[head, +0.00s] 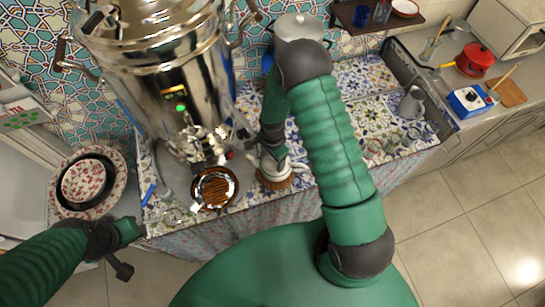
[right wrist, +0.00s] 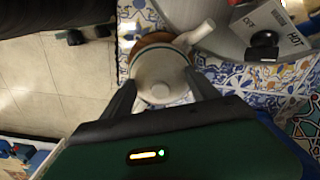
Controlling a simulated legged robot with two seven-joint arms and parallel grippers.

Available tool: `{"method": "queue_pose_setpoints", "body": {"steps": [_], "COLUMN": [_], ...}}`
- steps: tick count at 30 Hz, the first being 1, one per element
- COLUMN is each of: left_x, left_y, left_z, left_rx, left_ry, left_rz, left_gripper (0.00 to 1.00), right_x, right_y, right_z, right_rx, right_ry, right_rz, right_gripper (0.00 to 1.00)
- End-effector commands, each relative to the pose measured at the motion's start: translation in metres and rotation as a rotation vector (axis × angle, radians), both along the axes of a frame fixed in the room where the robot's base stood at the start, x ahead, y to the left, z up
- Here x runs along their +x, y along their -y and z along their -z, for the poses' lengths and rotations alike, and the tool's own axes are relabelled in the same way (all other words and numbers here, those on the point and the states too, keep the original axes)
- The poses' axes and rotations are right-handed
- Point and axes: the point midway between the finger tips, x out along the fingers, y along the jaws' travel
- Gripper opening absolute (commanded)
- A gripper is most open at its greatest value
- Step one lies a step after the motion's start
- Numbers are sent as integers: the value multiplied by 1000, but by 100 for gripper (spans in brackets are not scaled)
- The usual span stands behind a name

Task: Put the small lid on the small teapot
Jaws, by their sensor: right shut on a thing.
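The small teapot is pale, with its spout (right wrist: 200,32) showing at the upper right in the right wrist view. It stands on a brown round mat (head: 274,182) at the table's front, right of the samovar. The small lid (right wrist: 160,92), pale and round with a knob, is between the fingers of my right gripper (right wrist: 157,92), which is shut on it. The lid is over the teapot body; I cannot tell whether it touches the rim. In the head view my right forearm hides part of the teapot. My left gripper (head: 124,250) is empty left of the table; its opening is unclear.
A large shiny samovar (head: 155,80) stands close on the left. A dark round dish with brown contents (head: 214,187) is near the front edge. Several cups and a grey jug (head: 411,102) stand at the right. A stack of plates (head: 85,182) is at the left.

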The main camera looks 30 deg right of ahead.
Motion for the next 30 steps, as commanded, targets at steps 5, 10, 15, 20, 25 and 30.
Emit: {"method": "queue_pose_setpoints", "body": {"steps": [5,10,15,20,25,30], "left_x": [0,0,0,0,0,0], "left_y": [0,0,0,0,0,0], "left_z": [0,0,0,0,0,-3], "left_rx": [0,0,0,0,0,0], "left_ry": [0,0,0,0,0,0], "left_rz": [0,0,1,0,0,0], "left_gripper": [38,38,38,38,38,38], "right_x": [0,0,0,0,0,0], "right_y": [1,1,1,0,1,1], "right_z": [0,0,0,0,0,-4], "right_rx": [1,1,1,0,1,1], "right_ry": [-1,-1,-1,-1,-1,-1], "right_rz": [1,1,1,0,1,1], "right_gripper": [29,83,94,97,100,100]}}
